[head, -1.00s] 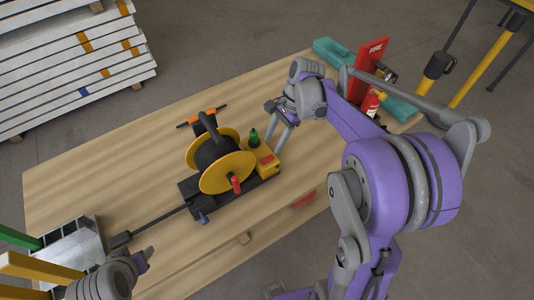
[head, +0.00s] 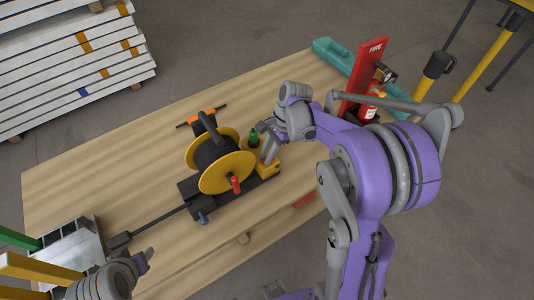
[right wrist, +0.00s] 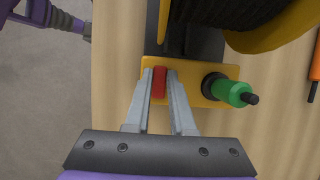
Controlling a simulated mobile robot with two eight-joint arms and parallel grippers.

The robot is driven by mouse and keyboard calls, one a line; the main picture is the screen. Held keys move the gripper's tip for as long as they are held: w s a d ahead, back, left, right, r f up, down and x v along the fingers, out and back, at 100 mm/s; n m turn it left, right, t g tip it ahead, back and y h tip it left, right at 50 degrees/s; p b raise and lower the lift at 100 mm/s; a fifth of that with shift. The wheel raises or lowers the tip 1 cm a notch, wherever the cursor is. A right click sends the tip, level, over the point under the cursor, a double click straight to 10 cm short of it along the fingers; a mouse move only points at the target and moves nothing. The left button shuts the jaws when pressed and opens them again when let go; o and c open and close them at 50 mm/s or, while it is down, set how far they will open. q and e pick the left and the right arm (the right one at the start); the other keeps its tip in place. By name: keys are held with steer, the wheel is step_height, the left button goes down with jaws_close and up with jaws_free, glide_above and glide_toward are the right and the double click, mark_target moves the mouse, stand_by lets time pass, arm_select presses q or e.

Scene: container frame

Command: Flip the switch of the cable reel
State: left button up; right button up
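The cable reel (head: 222,165) has yellow flanges, black cable and a dark base on the wooden table. Its yellow box (head: 268,170) carries a green knob (head: 253,138) and a red switch, which shows in the right wrist view (right wrist: 159,84). My right gripper (head: 267,158) is at the yellow box. In the right wrist view its two fingers (right wrist: 160,76) stand close on either side of the red switch. A narrow gap shows between them; whether they touch the switch is unclear. My left gripper (head: 145,262) is at the lower left, away from the reel; its fingers are not clear.
A red handle (head: 236,184) sticks out from the reel. An orange-handled tool (head: 202,116) lies behind it.

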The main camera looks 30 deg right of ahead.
jaws_close()
steer(key=shift+d+f+y+b, duration=0.15)
steer(key=shift+f+y+b, duration=0.15)
steer(key=shift+b, duration=0.25)
steer(key=shift+r+y, duration=0.15)
steer(key=shift+y, duration=0.15)
steer(key=shift+s+r, duration=0.1)
steer(key=shift+r, duration=0.1)
arm_select(q)
steer(key=shift+s+f, duration=0.35)
steer(key=shift+f, duration=0.55)
arm_select(e)
steer(key=shift+o, duration=2)
jaws_free()
steer(key=o, duration=0.3)
arm_select(q)
steer(key=shift+r, duration=0.15)
arm_select(e)
steer(key=v, duration=1)
steer(key=shift+d+r, duration=0.2)
steer(key=shift+r, duration=0.2)
